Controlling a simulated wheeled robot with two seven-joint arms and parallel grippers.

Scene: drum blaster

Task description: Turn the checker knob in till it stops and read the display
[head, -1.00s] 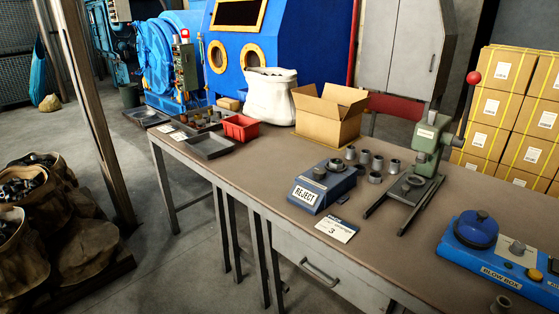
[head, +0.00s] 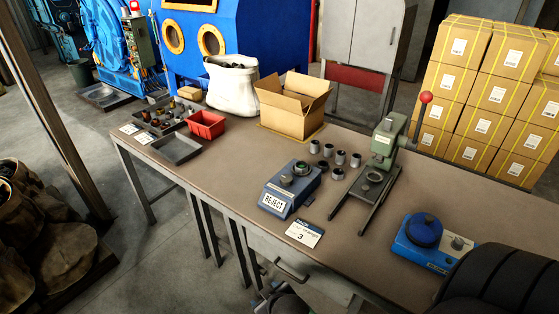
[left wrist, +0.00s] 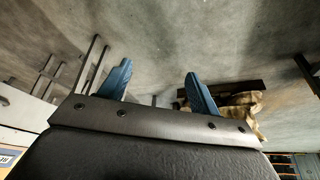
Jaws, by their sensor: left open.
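The blue checker box (head: 290,188) sits on the table near its front edge. Its front panel (head: 273,200) reads REJECT. A dark round part shows on its top (head: 287,180), with a grey ring-like piece (head: 301,168) behind it; I cannot tell which is the knob. My left gripper (left wrist: 158,75) is open and empty in the left wrist view, with its two blue fingers wide apart over the grey floor, away from the checker. A dark part of my arm shows at the bottom of the head view. My right gripper is not in view.
A card (head: 304,234) marked 3 lies in front of the checker. Several grey cups (head: 340,157) and a green lever press (head: 385,145) stand right of it. A blue blow box (head: 424,240) is at the right. The table's left middle is clear.

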